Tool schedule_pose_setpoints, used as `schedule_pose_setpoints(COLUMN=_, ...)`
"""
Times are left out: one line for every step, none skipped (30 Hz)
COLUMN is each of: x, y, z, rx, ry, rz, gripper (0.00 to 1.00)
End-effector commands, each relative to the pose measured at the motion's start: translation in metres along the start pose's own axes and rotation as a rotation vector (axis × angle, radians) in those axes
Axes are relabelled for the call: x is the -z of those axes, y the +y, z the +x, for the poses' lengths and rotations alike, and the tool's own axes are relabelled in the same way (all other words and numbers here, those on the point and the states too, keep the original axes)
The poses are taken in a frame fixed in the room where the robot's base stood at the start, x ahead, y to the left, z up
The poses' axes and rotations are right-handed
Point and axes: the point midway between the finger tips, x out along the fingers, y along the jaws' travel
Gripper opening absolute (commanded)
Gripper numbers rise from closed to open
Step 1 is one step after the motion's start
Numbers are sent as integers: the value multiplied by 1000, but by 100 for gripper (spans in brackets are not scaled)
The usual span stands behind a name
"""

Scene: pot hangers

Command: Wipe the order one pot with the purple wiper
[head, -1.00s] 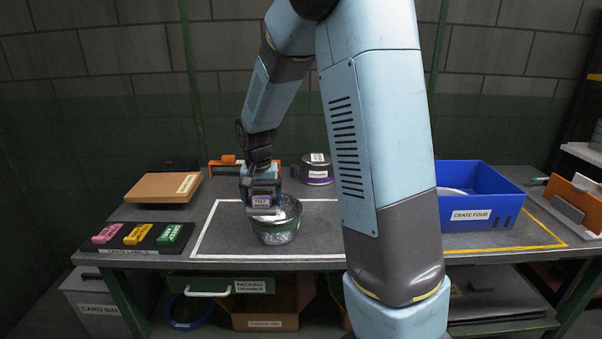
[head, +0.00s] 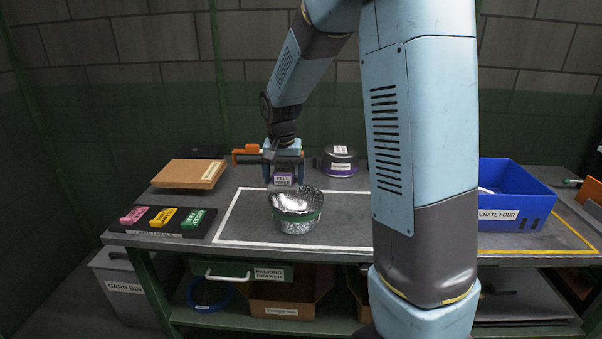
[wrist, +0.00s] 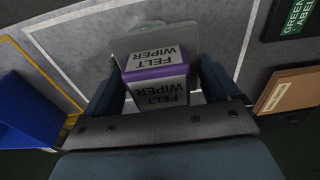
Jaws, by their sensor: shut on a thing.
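My gripper (head: 284,170) is shut on the purple felt wiper (head: 285,181), whose white label reads FELT WIPER. The wiper also shows between the fingers in the wrist view (wrist: 157,72), with a grey plate-like part beyond it. A silvery pot with a green band (head: 297,222) stands on the bench inside the white outline. The wiper is at the pot's back left, around rim height; I cannot tell whether it touches.
A blue crate labelled CRATE FOUR (head: 546,190) stands at right behind my arm. Pink, yellow and green labels lie on a dark board (head: 150,229) at left. A cardboard box (head: 180,176) and an orange fixture (head: 246,152) are at the back.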

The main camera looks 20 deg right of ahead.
Motion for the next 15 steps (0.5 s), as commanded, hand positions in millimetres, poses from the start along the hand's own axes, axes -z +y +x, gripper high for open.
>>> schedule_pose_setpoints(x=1, y=0, z=-4, rx=1, ry=2, rz=0, gripper=45)
schedule_pose_setpoints(x=1, y=0, z=-6, rx=2, ry=3, rz=0, gripper=45)
schedule_pose_setpoints(x=2, y=0, z=-9, rx=2, ry=3, rz=0, gripper=45)
schedule_pose_setpoints(x=2, y=0, z=-11, rx=2, ry=3, rz=0, gripper=45)
schedule_pose_setpoints(x=2, y=0, z=-12, rx=1, ry=2, rz=0, gripper=45)
schedule_pose_setpoints(x=2, y=0, z=-15, rx=1, ry=2, rz=1, gripper=45)
schedule_pose_setpoints(x=2, y=0, z=-17, rx=1, ry=2, rz=1, gripper=45)
schedule_pose_setpoints(x=3, y=0, z=-18, rx=1, ry=2, rz=1, gripper=45)
schedule_pose_setpoints(x=3, y=0, z=-21, rx=1, ry=2, rz=1, gripper=45)
schedule_pose_setpoints(x=3, y=0, z=-23, rx=1, ry=2, rz=1, gripper=45)
schedule_pose_setpoints(x=3, y=0, z=-25, rx=1, ry=1, rz=1, gripper=45)
schedule_pose_setpoints(x=4, y=0, z=-27, rx=1, ry=1, rz=1, gripper=45)
schedule_pose_setpoints(x=4, y=0, z=-29, rx=1, ry=2, rz=1, gripper=45)
schedule_pose_setpoints(x=4, y=0, z=-31, rx=1, ry=2, rz=1, gripper=45)
schedule_pose_setpoints(x=5, y=0, z=-34, rx=2, ry=3, rz=1, gripper=45)
